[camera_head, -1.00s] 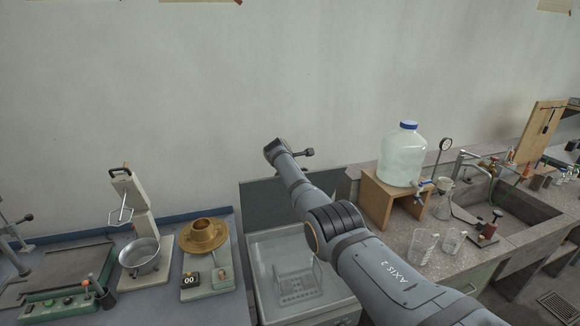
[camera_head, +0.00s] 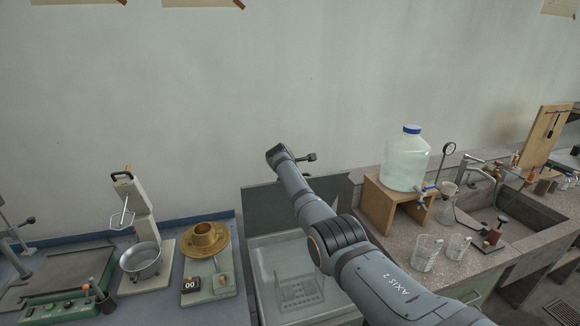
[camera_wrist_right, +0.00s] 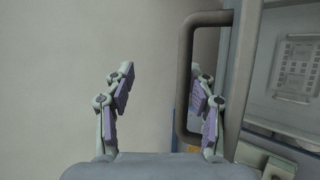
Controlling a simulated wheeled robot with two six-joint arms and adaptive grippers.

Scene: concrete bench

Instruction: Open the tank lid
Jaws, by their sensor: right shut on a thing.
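The grey tank (camera_head: 262,290) stands at the lower middle of the head view with its top uncovered and a wire rack (camera_head: 298,290) inside. Its dark lid panel (camera_head: 262,208) stands raised at the back, partly hidden by my right arm. In the right wrist view, a dark bar handle (camera_wrist_right: 185,75) runs between the fingers of my right gripper (camera_wrist_right: 161,72). The right finger sits inside the handle loop; the fingers look wide apart around the bar. The gripper is hidden in the head view. My left gripper is not in view.
A brass-coloured device (camera_head: 207,240) and a mixer with a metal bowl (camera_head: 140,259) stand on the left bench. On the right are a water bottle (camera_head: 406,163) on a wooden stand (camera_head: 378,205), glass beakers (camera_head: 427,252) and a sink (camera_head: 520,222). The wall is close behind.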

